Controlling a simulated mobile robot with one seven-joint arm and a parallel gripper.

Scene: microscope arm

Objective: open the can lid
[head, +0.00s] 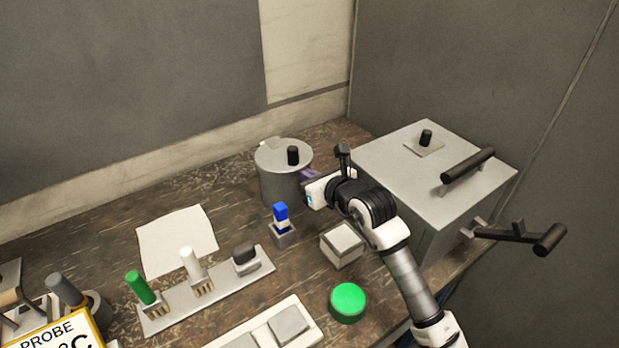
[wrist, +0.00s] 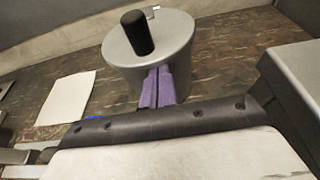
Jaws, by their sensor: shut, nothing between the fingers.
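The can (head: 278,186) is a grey metal cylinder at the back of the bench. Its flat lid (head: 270,152) lies on top, with a black upright knob (head: 293,155) and a small light piece at the back rim, perhaps a hinge. In the wrist view the lid (wrist: 172,38) and its knob (wrist: 137,32) are ahead of my gripper. My gripper (wrist: 158,72), with purple fingers, is shut and empty. Its fingertips are at the near edge of the can, below the knob; I cannot tell whether they touch. In the head view my gripper (head: 308,174) is at the can's right side.
A large grey box (head: 400,185) with black handles stands close on the right. A blue-topped piece (head: 281,215), a small square block (head: 342,243) and a green button (head: 348,301) stand in front. White paper (head: 177,240) and a rack with several knobs (head: 205,290) lie left.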

